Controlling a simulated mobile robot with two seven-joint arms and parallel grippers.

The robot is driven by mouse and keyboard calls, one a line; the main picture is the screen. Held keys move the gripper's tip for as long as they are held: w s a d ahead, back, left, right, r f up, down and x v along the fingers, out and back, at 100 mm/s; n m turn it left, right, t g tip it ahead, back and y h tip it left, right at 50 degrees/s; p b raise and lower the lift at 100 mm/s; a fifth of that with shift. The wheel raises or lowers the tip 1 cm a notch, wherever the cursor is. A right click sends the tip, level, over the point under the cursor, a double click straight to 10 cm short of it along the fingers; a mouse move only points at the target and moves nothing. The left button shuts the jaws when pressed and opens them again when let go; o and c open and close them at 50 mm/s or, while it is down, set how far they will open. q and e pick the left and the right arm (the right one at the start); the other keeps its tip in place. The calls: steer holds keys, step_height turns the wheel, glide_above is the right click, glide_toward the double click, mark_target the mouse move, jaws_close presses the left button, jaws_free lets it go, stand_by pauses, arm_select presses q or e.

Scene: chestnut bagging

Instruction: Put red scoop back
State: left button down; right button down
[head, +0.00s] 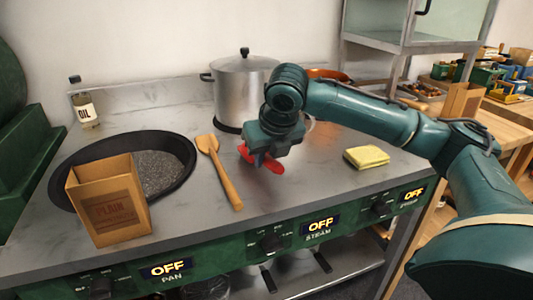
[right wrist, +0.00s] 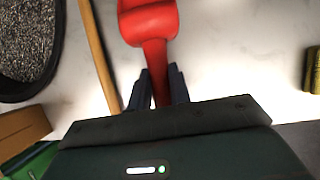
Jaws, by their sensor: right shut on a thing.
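The red scoop (head: 270,164) is below my right gripper (head: 262,158), over the counter between the wooden spatula and the yellow sponge. In the right wrist view the scoop (right wrist: 148,20) points away, with its handle between the two dark fingers of my right gripper (right wrist: 158,88). The right gripper is shut on that handle. The head view hides most of the scoop behind the gripper, and I cannot tell whether the scoop touches the counter. My left gripper is not in view.
A wooden spatula (head: 226,180) lies left of the scoop. A black pan (head: 178,150) of dark grains and a paper box (head: 108,200) are farther left. A steel pot (head: 240,90) stands behind. A yellow sponge (head: 366,157) lies right, with bare counter between.

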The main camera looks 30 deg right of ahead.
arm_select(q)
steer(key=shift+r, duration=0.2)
arm_select(e)
steer(key=shift+f, duration=0.5)
steer(key=c, duration=1.2)
jaws_free()
steer(key=p+v, duration=0.1)
steer(key=v, duration=0.3)
steer(key=shift+r+p, duration=0.35)
steer(key=shift+p, duration=0.05)
steer(key=p+v, duration=0.2)
steer(key=v, duration=0.5)
steer(key=shift+s+a+r, duration=0.1)
steer(key=shift+s+r, duration=0.1)
steer(key=shift+r, duration=0.1)
steer(key=shift+s+r, duration=0.2)
steer(key=shift+r, duration=0.15)
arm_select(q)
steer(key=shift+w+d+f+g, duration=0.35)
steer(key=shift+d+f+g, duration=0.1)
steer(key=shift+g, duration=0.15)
arm_select(e)
steer(key=shift+s, duration=0.1)
